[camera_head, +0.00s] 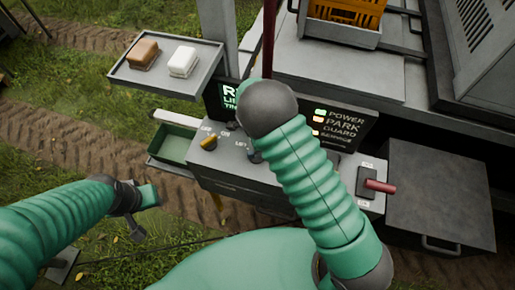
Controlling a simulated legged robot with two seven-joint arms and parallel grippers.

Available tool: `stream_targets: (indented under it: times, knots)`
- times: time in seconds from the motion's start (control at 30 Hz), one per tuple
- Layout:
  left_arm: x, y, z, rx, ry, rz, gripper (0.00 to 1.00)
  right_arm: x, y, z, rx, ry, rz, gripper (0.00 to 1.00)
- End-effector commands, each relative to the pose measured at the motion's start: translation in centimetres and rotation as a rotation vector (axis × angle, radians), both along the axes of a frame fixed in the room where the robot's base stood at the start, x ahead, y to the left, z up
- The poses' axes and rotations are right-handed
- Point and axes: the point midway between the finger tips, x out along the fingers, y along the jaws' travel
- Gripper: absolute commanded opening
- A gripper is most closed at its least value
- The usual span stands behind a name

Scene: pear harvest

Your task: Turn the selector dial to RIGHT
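The control panel (235,170) stands in front of me. A yellow knob (209,142) sits on its left part, with small labels that look like OFF and ON above it. To its right, a label that seems to start with L (241,144) stands beside a dark shape at the edge of my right arm. I cannot tell whether that shape is the selector dial or part of my gripper. My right arm crosses over the panel and hides its middle; the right gripper's fingers are not clearly visible. My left gripper (142,210) is left of the panel, over grass, apart from it and empty.
A red-handled lever (380,186) stands on the panel's right. A lit sign (340,125) reads POWER, PARK, GUARD. A tray (188,86) holds a brown and a white block. A green bin (177,144) is below it. A grey box (440,200) stands right.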

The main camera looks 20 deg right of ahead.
Motion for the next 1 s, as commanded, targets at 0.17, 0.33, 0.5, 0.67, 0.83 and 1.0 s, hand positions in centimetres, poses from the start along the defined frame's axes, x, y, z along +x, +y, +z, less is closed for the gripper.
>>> stream_targets:
  times: [0.17,0.33,0.5,0.67,0.83,1.0]
  knots:
    - [0.00,0.00,0.07,0.000,0.000,0.000,0.36,0.30,0.06,0.17,0.000,-0.008,-0.015,0.00]
    - [0.00,0.00,0.06,0.000,0.000,0.000,0.36,0.31,0.06,0.17,0.001,-0.008,-0.016,0.00]
    - [0.01,0.00,0.06,0.000,0.000,0.000,0.36,0.32,0.06,0.17,0.001,-0.008,-0.016,0.23]
    - [0.01,0.00,0.06,0.000,0.000,0.000,0.36,0.20,0.04,0.12,0.001,-0.005,-0.015,0.40]
    - [0.00,0.00,0.05,0.000,0.000,0.000,0.36,0.10,0.03,0.09,0.001,-0.004,-0.014,0.40]
    - [0.00,0.00,-0.19,0.000,0.000,0.000,0.36,0.14,0.06,0.58,0.001,-0.005,-0.012,0.40]
